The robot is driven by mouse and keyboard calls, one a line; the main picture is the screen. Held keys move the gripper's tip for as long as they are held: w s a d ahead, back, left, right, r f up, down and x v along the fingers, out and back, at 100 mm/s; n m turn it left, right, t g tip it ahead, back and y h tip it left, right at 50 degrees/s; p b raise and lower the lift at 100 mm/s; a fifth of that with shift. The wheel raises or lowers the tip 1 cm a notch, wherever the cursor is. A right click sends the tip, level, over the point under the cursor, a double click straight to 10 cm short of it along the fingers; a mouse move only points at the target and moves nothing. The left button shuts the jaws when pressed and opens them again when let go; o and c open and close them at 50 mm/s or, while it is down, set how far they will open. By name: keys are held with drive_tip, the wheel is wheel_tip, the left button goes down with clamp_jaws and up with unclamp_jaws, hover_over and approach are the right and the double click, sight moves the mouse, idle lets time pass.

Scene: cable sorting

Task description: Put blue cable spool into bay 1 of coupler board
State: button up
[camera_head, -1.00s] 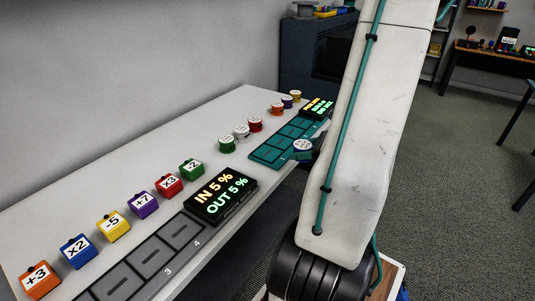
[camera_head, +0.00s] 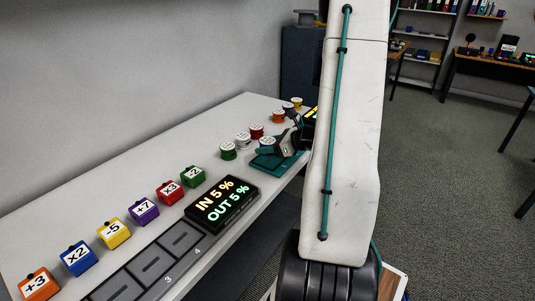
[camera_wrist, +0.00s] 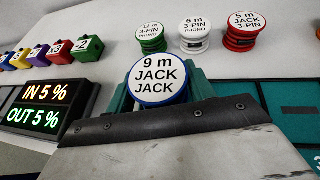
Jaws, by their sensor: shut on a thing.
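The blue cable spool (camera_wrist: 158,80) has a white top reading "9 m JACK JACK" and a blue rim. My gripper (camera_wrist: 160,88) is shut on it. In the head view the spool (camera_head: 267,141) is at the near-left end of the teal coupler board (camera_head: 268,164), with my gripper at its right. I cannot tell whether the spool touches the board. My gripper and arm hide much of the board's far part. In the wrist view, part of the board (camera_wrist: 288,97) shows at the right. Bay 1's marking is not readable.
A green spool (camera_wrist: 151,44), a white spool (camera_wrist: 194,46) and a red spool (camera_wrist: 241,42) stand behind the board. Orange, purple and yellow spools stand farther along. A lit display (camera_head: 222,202) and several number blocks are at the left. The bench (camera_head: 120,175) between is bare.

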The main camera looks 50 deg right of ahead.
drive_tip(key=shift+f, duration=1.6)
drive_tip(key=shift+f, duration=0.15)
drive_tip(key=o, duration=1)
drive_tip(key=shift+o, duration=0.2)
